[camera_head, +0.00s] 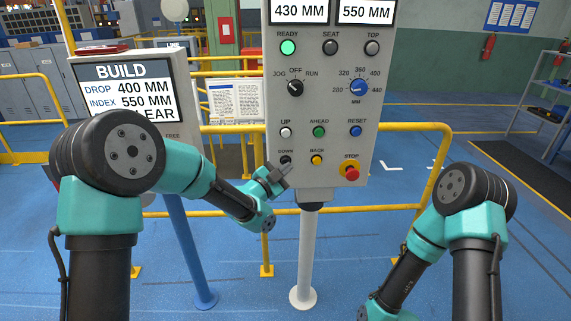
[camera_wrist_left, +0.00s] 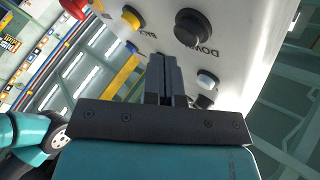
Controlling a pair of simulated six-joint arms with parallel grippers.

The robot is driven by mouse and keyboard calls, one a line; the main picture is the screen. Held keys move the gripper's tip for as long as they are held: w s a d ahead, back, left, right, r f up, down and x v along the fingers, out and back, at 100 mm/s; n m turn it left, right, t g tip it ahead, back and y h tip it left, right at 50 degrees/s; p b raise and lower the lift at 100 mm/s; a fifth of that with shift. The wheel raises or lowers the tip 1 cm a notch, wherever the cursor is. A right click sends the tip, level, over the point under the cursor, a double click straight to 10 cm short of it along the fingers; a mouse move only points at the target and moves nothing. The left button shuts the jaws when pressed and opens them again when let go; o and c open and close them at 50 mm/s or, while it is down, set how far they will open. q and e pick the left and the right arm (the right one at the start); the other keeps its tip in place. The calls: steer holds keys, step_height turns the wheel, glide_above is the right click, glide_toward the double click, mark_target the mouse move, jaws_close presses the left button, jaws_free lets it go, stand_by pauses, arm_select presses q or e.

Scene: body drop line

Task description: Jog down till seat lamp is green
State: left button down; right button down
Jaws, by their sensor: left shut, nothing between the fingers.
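The control panel (camera_head: 320,130) stands on a white post. Its displays read 430 MM and 550 MM. The READY lamp (camera_head: 288,47) is lit green; the SEAT lamp (camera_head: 330,47) is dark and the TOP lamp (camera_head: 372,48) grey. The black DOWN button (camera_head: 285,160) is at the panel's lower left and shows large in the left wrist view (camera_wrist_left: 193,27). My left gripper (camera_head: 280,174) is shut and empty, just below DOWN. In the left wrist view its fingertips (camera_wrist_left: 163,60) appear beside the button, with no clear contact. My right gripper is out of view.
The BACK button (camera_head: 317,160) and red STOP button (camera_head: 351,172) sit right of DOWN; the UP button (camera_head: 286,132) is above it. A BUILD sign (camera_head: 125,72) reads DROP 400 MM, INDEX 550 MM; my left arm partly covers it. Yellow rails (camera_head: 415,127) run behind the panel.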

arm_select(q)
steer(key=shift+w, duration=0.2)
steer(key=shift+w, duration=0.25)
steer(key=shift+w, duration=0.5)
stand_by(1.1)
steer(key=shift+s, duration=0.95)
steer(key=s, duration=0.6)
steer(key=shift+d, duration=0.15)
stand_by(0.3)
stand_by(0.5)
